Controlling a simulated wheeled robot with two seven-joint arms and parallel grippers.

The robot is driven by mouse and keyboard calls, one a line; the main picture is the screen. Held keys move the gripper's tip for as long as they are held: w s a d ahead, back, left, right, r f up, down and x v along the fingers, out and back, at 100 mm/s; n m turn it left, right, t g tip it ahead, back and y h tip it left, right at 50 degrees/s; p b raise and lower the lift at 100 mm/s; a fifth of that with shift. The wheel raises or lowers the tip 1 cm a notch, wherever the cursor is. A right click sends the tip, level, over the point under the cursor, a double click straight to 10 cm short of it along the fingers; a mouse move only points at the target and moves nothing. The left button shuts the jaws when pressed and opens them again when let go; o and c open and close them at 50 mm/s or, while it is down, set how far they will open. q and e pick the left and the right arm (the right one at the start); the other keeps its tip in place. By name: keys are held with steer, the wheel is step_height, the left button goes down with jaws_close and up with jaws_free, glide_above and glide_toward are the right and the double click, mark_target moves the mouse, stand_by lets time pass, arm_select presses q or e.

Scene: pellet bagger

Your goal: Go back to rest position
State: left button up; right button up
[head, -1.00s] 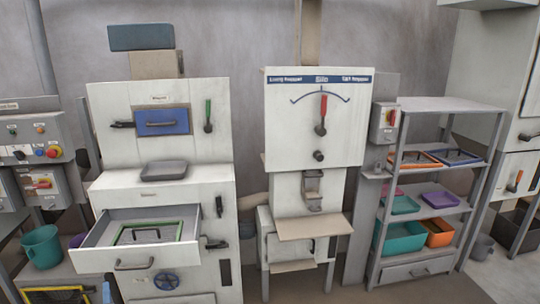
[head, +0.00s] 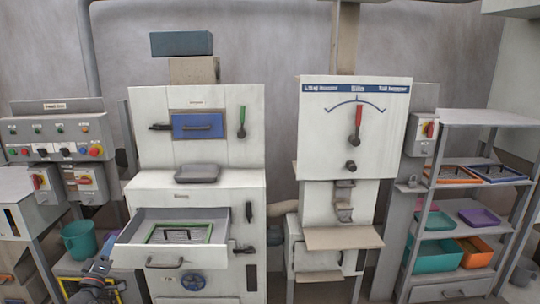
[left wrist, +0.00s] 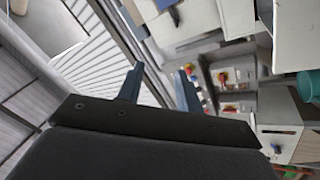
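My left gripper (head: 97,275) shows at the lower left of the head view, in front of the shelf with the teal bucket. In the left wrist view its two dark fingers (left wrist: 163,68) stand apart with nothing between them. It is open and empty, and it touches nothing that I can see. My right gripper is in neither view.
The bagger cabinet (head: 225,210) has its drawer (head: 165,262) pulled out, with a green-edged frame (head: 180,232) inside. A teal bucket (head: 80,240) stands left of it. A gauge cabinet (head: 328,125) and a shelf rack (head: 470,120) stand to the right.

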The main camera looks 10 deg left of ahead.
arm_select(q)
steer(key=s+d+f+m+g+h, duration=0.25)
steer(key=d+f, duration=0.25)
steer(key=f, duration=0.5)
steer(key=s+d+f+m+g+h, duration=0.1)
steer(key=s+d+f+m+g, duration=0.25)
steer(key=f, duration=0.65)
steer(key=s+d+f+m+g+h, duration=0.15)
steer(key=d+f+m+g, duration=0.35)
steer(key=f, duration=0.5)
steer(key=s+d+f+m+g+y, duration=0.25)
steer(key=s+f, duration=0.35)
steer(key=s, duration=0.4)
steer(key=s+d+f+m+g+y, duration=0.15)
steer(key=s+f+g, duration=0.25)
steer(key=s+f, duration=0.4)
steer(key=s+d+f+m+g+y, duration=0.1)
steer(key=s+f+m+g, duration=0.3)
steer(key=s, duration=0.7)
steer(key=s+d+f+n+h, duration=0.1)
steer(key=d+f+n+h, duration=0.1)
steer(key=d, duration=1.3)
steer(key=d+f+n+h, duration=0.2)
steer(key=d+n, duration=0.1)
steer(key=d, duration=1.2)
steer(key=shift+s+f+t+h, duration=0.15)
steer(key=shift+s+t+h, duration=0.2)
steer(key=shift+h, duration=0.05)
